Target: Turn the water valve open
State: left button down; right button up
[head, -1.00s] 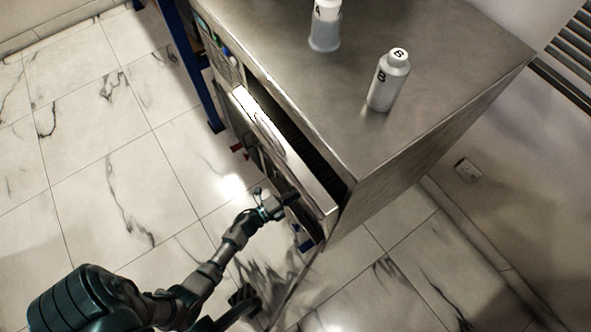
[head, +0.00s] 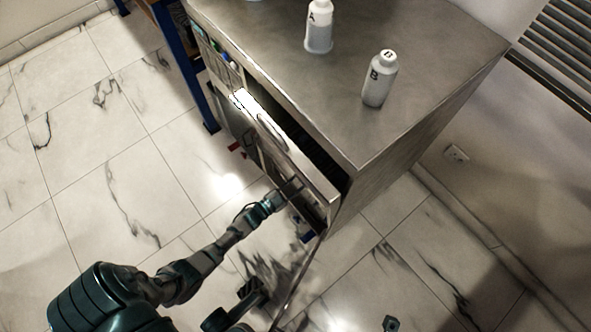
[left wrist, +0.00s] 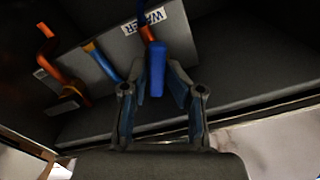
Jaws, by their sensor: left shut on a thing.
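The water valve's blue handle (left wrist: 156,70) is in the middle of the left wrist view, on an orange-red stem under a white WATER label (left wrist: 155,17). My left gripper (left wrist: 157,82) is shut on this handle, one finger on each side of it. In the head view my left gripper (head: 289,189) reaches in under the drawer at the cabinet's front, and its fingertips and the handle are hard to make out there. My right gripper is not clearly shown.
An orange handle (left wrist: 46,45) and a blue pipe (left wrist: 101,62) are beside the valve. A pulled-out drawer (head: 288,155) hangs over my left gripper. White bottles A (head: 319,28) and B (head: 380,80) stand on the metal cabinet top (head: 430,50). The tiled floor (head: 100,170) at left is clear.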

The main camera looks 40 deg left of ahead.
pick_arm(q)
jog(key=n, duration=0.3)
jog(key=f+n, duration=0.1)
jog(key=shift+s+d+n, duration=0.15)
jog(key=shift+d+n, duration=0.1)
jog(key=shift+n, duration=0.15)
jog(key=shift+d, duration=0.1)
dwell(0.3)
jog(key=c, duration=1.4)
grip_release()
jog(key=s+a, duration=0.2)
jog(key=s, duration=0.9)
jog(key=shift+s, duration=0.3)
jog(key=shift+p, duration=0.4)
